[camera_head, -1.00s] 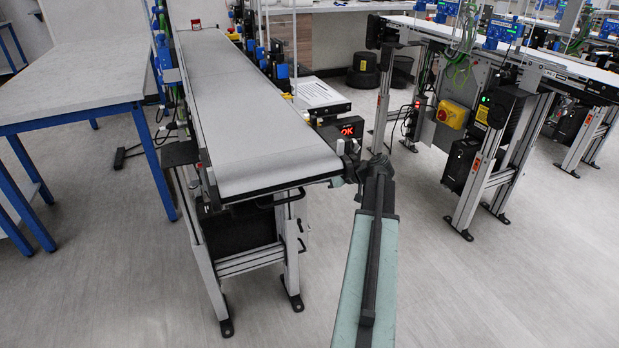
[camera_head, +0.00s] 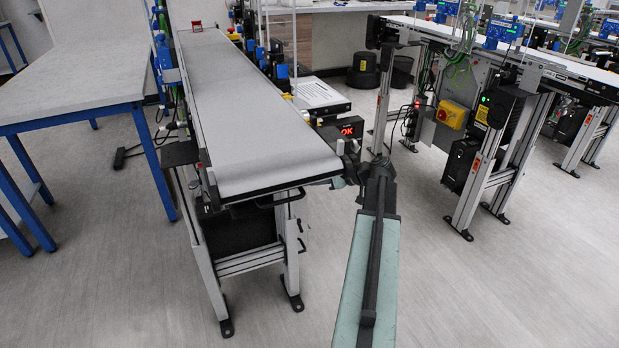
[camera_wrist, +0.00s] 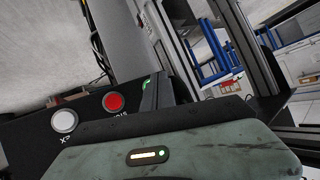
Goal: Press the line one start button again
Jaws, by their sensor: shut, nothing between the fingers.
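In the wrist view a black button panel (camera_wrist: 85,122) carries a white button (camera_wrist: 64,121) and a red button (camera_wrist: 113,102). A small green patch (camera_wrist: 147,83) shows beside the dark finger part of my gripper; I cannot tell whether it is a start button, as the gripper hides most of it. My gripper (camera_head: 352,168) is shut and empty, at the near right corner of the belt conveyor (camera_head: 245,120), close to the box with a red "OK" display (camera_head: 348,130). Whether it touches a button cannot be seen.
A blue-legged table (camera_head: 75,85) stands left of the conveyor. On the right is another conveyor frame with a yellow switch box (camera_head: 452,114). A dark bin (camera_head: 363,72) stands behind. The floor (camera_head: 480,290) in front is clear.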

